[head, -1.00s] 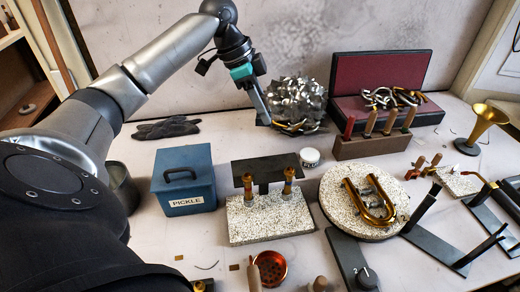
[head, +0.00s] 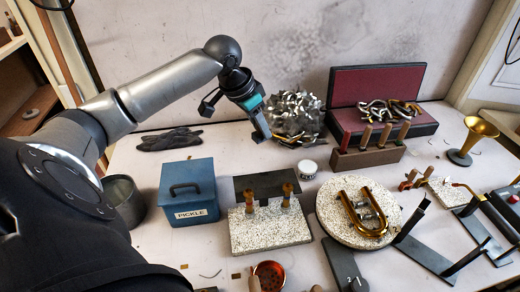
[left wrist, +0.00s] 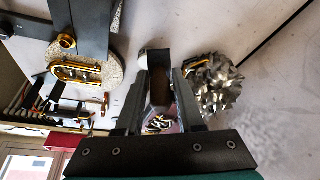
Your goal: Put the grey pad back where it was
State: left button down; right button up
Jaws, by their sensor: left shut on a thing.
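My left gripper (head: 262,132) points down above the bench, just left of the silver clump of metal curls (head: 296,116). It is shut on a small dark grey piece, seen between the fingertips in the left wrist view (left wrist: 157,64), which looks like the grey pad. The fingers and wrist hide most of it, and in the head view it hardly shows. The clump also shows right of the fingers in the left wrist view (left wrist: 217,84). My right gripper is in neither view.
A white jar (head: 308,169) stands in front of the clump. A blue PICKLE box (head: 188,192), dark gloves (head: 168,139), a speckled block (head: 270,229) and a round speckled board (head: 333,224) with a brass U-tube (head: 352,212) surround it.

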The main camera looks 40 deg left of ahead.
pick_arm(q)
notch_tip(320, 180, down, 15)
jog(key=b, duration=0.2)
jog(key=shift+f+b, duration=0.2)
jog(key=shift+b, duration=0.15)
notch_tip(320, 180, down, 3)
jog(key=shift+f+b, duration=0.2)
jog(key=shift+b, duration=0.25)
jog(key=shift+f, duration=0.3)
jog(key=shift+f, duration=0.1)
jog(key=c, duration=0.5)
grip_release()
jog(key=shift+p+v, duration=1.6)
jog(key=shift+v, duration=4.55)
